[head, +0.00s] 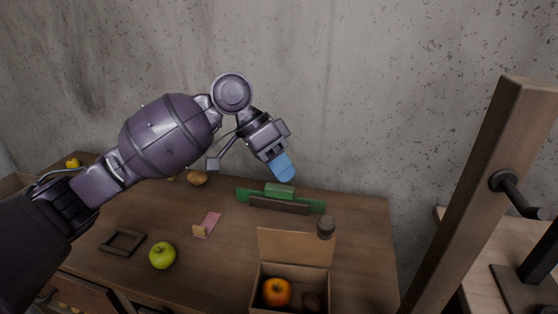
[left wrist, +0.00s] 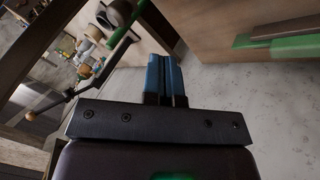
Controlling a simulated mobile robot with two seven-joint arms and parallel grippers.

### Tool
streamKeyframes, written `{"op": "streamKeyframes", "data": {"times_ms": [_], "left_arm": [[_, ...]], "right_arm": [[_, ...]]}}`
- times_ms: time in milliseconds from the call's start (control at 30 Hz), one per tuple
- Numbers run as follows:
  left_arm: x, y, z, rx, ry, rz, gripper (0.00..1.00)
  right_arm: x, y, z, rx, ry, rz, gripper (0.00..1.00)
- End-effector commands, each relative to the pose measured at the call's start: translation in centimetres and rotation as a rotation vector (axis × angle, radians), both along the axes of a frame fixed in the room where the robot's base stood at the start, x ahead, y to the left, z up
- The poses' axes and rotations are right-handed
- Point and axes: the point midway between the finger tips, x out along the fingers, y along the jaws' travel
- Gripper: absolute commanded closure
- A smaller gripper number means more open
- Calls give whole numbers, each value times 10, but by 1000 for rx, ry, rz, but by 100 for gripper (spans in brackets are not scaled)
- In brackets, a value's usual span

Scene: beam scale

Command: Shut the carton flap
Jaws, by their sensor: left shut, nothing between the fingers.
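The open cardboard carton (head: 290,272) stands at the front right of the wooden table in the head view. Its flap (head: 295,247) stands raised at the back edge. Inside lie an orange-red fruit (head: 277,292) and a dark round thing (head: 311,301). My left gripper (head: 282,168), with blue fingers, is shut and empty. It is raised in the air toward the back of the table, up and away from the carton. Its blue fingers also show in the left wrist view (left wrist: 166,78). My right gripper is not in view.
A green and brown block assembly (head: 279,199) lies at the table's back, and a dark cylinder (head: 326,228) stands by the flap. A green apple (head: 162,255), a pink piece (head: 209,224) and a dark square frame (head: 122,242) lie left. A wooden post (head: 486,190) rises at right.

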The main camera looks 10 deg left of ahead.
Motion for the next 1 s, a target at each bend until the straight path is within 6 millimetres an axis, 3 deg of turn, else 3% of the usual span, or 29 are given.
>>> {"op": "streamKeyframes", "data": {"times_ms": [333,600,1000], "left_arm": [[-7,-36,-51,0,2,-3,100],[-31,-56,-49,0,-1,-2,100],[-36,-60,-50,0,0,0,100]], "right_arm": [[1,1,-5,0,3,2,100],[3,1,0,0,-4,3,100],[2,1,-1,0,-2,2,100]]}}
